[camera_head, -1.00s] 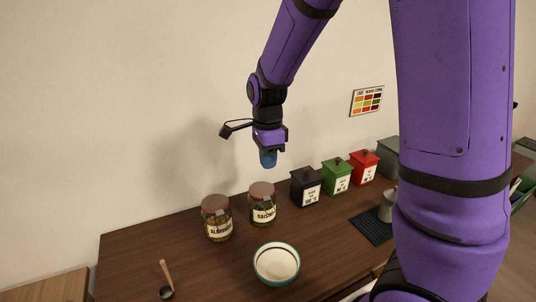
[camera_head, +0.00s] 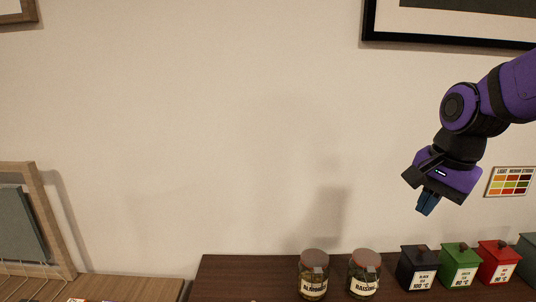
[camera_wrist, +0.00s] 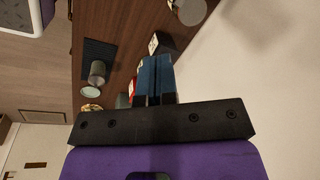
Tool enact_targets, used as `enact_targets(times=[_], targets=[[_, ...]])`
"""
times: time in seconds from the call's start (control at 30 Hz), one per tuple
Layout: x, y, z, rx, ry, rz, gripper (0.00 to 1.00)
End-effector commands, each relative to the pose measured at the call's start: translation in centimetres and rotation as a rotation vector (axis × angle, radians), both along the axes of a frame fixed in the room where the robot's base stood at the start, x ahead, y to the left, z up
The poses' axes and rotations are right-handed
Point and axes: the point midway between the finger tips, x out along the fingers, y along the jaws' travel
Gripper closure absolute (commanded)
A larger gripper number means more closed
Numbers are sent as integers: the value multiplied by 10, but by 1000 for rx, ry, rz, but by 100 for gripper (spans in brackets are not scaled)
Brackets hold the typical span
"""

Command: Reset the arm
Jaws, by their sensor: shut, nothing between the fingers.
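My gripper (camera_head: 427,205) hangs in front of the wall at the right of the head view, above the tea boxes and clear of the counter. Its blue fingers are together with nothing between them. In the wrist view the closed fingers (camera_wrist: 155,80) point at the counter, with the canisters partly hidden behind them. My purple arm reaches in from the right edge of the head view.
On the dark wooden counter (camera_head: 235,270) stand an almond jar (camera_head: 313,277), a raisin jar (camera_head: 364,275), and a black (camera_head: 418,268), a green (camera_head: 461,266) and a red box (camera_head: 498,263). A colour chart (camera_head: 510,182) and a dark picture frame (camera_head: 450,40) are on the wall.

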Motion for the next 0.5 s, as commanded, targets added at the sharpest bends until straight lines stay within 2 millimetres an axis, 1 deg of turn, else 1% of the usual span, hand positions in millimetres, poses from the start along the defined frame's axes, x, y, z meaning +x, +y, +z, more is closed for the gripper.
enact_targets(times=[0.03,0.2,0.4,0.5], targets=[[-12,-2,9,-11,-35,65,100],[-48,-8,32,-83,-140,313,100],[-90,-12,49,-207,-244,589,100],[-107,-12,54,-271,-279,700,100]])
